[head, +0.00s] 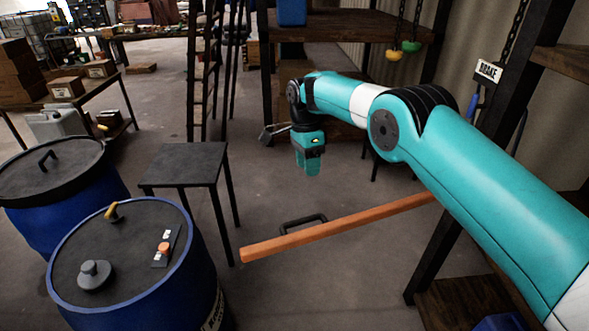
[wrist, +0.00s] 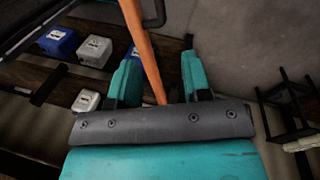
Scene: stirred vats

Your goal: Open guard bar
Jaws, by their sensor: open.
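The orange guard bar (head: 335,228) stretches across the middle of the head view, from near the front blue vat to a dark post at the right. A black handle (head: 303,221) shows at its far side. My gripper (head: 307,168) hangs above the bar's line in the head view, fingers downward, with a visible gap to the bar in the picture. In the wrist view my gripper (wrist: 159,66) is open with nothing held. The orange bar (wrist: 143,45) appears in line with the space between the fingers; its depth from them is unclear.
A blue vat (head: 130,262) with a black lid, yellow handle and orange button stands front left, another vat (head: 55,175) behind it. A small dark table (head: 185,165) stands beside them. A dark post (head: 450,215) and a "BRAKE" sign (head: 488,70) are right.

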